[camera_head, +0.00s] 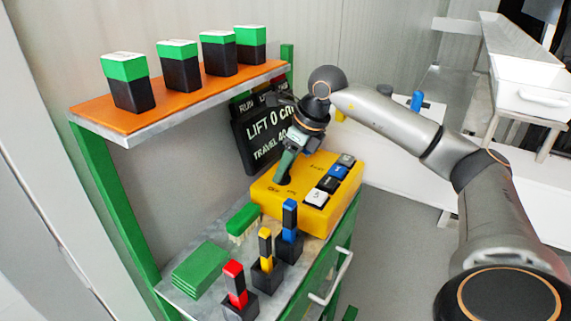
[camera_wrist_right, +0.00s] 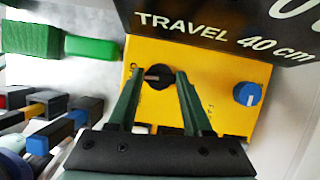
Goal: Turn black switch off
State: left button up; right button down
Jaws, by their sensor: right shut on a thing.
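The black switch (camera_wrist_right: 158,76) is a round dark knob with a pale pointer mark on the yellow control box (camera_head: 262,198). In the right wrist view it sits between the fingers of my right gripper (camera_wrist_right: 158,80), and the pointer lies roughly level across the picture. My right gripper (camera_head: 283,178) reaches down onto the left part of the box and is shut on the switch. In the head view the fingers hide most of the switch. The small lettering beside it is too blurred to read. My left gripper is not in view.
A black display (camera_head: 263,137) reading "LIFT 0 cm" stands behind the box. Coloured buttons, including a white one (camera_head: 315,198), line its right side. Red (camera_head: 235,283), yellow and blue handled items stand in front. An orange shelf (camera_head: 190,96) holds several green-topped blocks above left.

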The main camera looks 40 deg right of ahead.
jog(key=shift+m, duration=0.6)
jog(key=c, duration=0.6)
grip_release()
jog(key=shift+r, duration=0.1)
